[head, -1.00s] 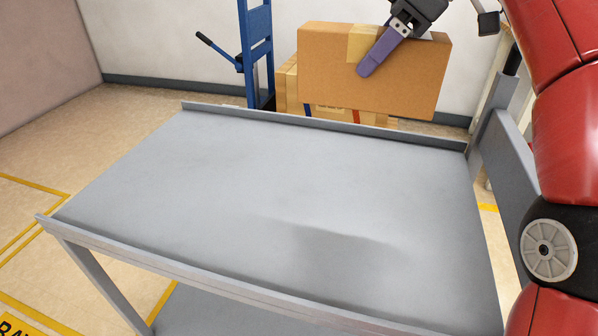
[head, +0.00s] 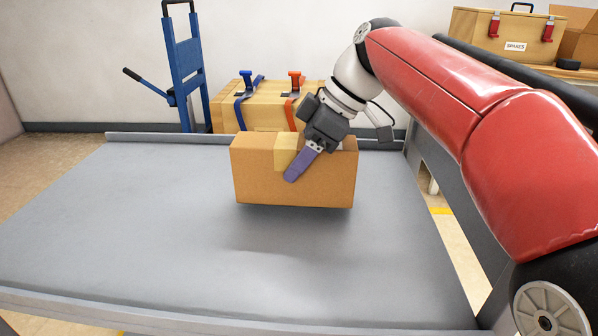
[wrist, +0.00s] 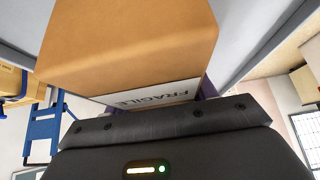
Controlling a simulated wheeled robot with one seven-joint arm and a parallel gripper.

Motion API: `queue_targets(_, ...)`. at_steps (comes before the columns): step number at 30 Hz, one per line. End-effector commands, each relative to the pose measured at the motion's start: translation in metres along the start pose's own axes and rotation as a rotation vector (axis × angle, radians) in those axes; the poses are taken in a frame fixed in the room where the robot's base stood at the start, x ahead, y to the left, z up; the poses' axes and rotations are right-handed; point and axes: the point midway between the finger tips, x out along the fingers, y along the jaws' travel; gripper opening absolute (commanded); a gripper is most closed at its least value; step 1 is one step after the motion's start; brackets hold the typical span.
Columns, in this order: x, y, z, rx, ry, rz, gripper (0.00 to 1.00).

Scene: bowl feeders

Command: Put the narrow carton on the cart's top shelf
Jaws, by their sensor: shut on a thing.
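The narrow carton (head: 255,178) is a brown cardboard box with a paler tape strip on its front. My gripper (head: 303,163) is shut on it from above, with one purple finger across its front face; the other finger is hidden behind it. The carton is over the back right part of the cart's grey top shelf (head: 140,225), roughly level. A soft shadow lies below it, and it looks slightly above the shelf. In the wrist view the carton (wrist: 130,45) fills the upper middle and shows a white FRAGILE label (wrist: 150,97).
The shelf is otherwise bare, with a raised lip (head: 150,137) along its back. Behind it stand a blue hand truck (head: 185,70) and a strapped wooden crate (head: 225,117). A SPARES case (head: 490,35) sits on a surface at the far right.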

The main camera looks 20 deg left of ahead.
Motion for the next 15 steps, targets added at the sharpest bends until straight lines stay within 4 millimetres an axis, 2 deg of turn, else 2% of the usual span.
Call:
queue_targets(1,0.008,-0.001,0.005,0.0,0.0,-0.002,0.17)
queue_targets(4,0.017,-0.001,0.01,-0.001,0.0,0.0,0.17)
queue_targets(15,0.02,0.0,0.013,-0.001,0.001,0.001,0.17)
